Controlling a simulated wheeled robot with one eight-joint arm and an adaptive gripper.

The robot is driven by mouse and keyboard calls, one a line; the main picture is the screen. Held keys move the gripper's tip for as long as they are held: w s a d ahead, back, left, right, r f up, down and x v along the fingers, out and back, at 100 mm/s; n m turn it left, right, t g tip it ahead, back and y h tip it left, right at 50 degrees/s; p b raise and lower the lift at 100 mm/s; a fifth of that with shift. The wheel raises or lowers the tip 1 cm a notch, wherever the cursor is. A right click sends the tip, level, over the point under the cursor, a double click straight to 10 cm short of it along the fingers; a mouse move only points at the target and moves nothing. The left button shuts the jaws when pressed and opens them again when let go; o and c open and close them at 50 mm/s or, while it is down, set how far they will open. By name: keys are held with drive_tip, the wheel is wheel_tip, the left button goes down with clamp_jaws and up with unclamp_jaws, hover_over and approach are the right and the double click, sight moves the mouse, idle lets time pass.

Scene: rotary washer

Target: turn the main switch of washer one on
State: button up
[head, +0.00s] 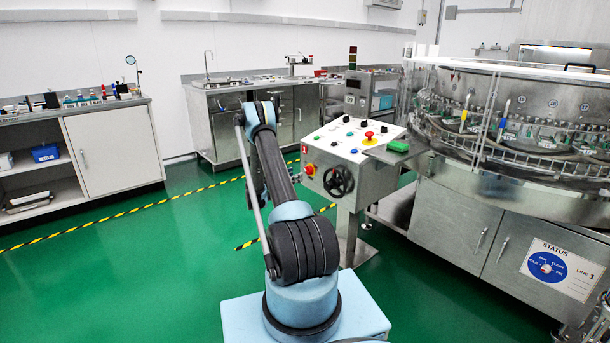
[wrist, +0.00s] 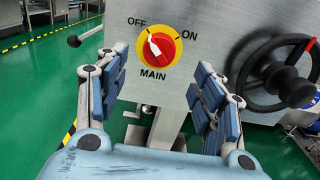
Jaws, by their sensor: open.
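The main switch (wrist: 159,49) is a red rotary knob on a yellow disc, with OFF at its upper left, ON at its upper right and MAIN below. Its white pointer leans up and left, toward OFF. In the head view the switch (head: 310,170) is on the front of the control box marked 1, left of the black handwheel (head: 338,180). My gripper (wrist: 160,88) is open and empty in the wrist view. Its padded fingers stand to either side, a little below the knob, apart from it. In the head view my arm hides the gripper.
The handwheel (wrist: 278,78) with its black handle is close to my right finger. The control box (head: 352,140) has buttons and a red emergency stop (head: 368,138) on top. The washer (head: 500,150) stands to the right. Green floor (head: 130,250) is clear at left.

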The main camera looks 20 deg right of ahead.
sight(306, 171)
drive_tip(key=x, duration=0.8)
drive_tip(key=shift+w+d, duration=0.1)
drive_tip(key=shift+d, duration=0.05)
drive_tip(key=c, duration=1)
